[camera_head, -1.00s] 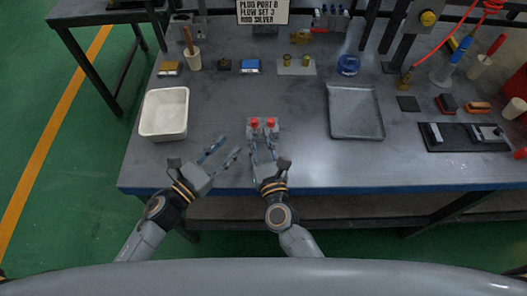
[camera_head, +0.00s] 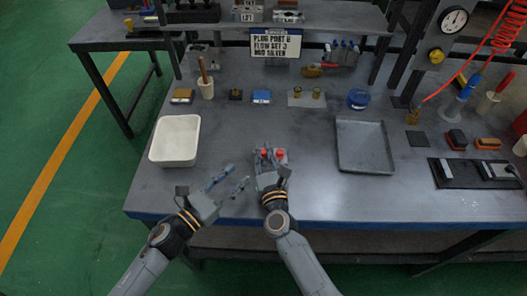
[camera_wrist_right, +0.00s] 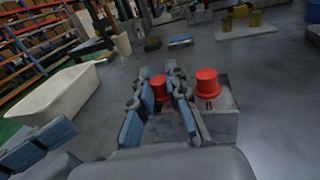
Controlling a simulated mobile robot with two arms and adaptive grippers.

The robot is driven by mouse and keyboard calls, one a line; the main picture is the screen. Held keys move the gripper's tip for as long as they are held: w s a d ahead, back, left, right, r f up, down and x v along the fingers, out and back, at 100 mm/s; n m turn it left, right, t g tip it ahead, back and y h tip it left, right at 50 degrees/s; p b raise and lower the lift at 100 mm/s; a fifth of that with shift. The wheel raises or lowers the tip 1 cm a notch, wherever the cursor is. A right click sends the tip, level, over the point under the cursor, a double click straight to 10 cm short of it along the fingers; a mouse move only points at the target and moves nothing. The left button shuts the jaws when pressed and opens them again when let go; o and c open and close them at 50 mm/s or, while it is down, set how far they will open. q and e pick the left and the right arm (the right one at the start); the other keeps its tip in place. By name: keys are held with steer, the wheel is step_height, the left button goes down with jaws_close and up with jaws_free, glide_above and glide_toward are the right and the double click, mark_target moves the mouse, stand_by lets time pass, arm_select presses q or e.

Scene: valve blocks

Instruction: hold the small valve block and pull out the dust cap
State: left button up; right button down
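The small grey valve block (camera_head: 281,159) stands on the bench near its front edge, with two red caps on top. In the right wrist view the block (camera_wrist_right: 222,122) shows with its right cap (camera_wrist_right: 207,82) clear of my fingers. The left cap (camera_wrist_right: 158,88) sits between the fingers of my right gripper (camera_head: 267,153). Those fingers look parted, one on each side; whether they touch the cap is hard to tell. My left gripper (camera_head: 234,175) is open and empty, to the left of the block, pointing towards it and apart from it.
A white bin (camera_head: 175,140) stands at the left and a grey tray (camera_head: 364,146) at the right. A sign (camera_head: 275,45), a blue round container (camera_head: 358,98) and small parts are farther back. A dark mat (camera_head: 470,174) lies at the far right.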

stand_by(0.4)
steer(key=c, duration=1.3)
jaws_free()
steer(key=shift+s, duration=0.1)
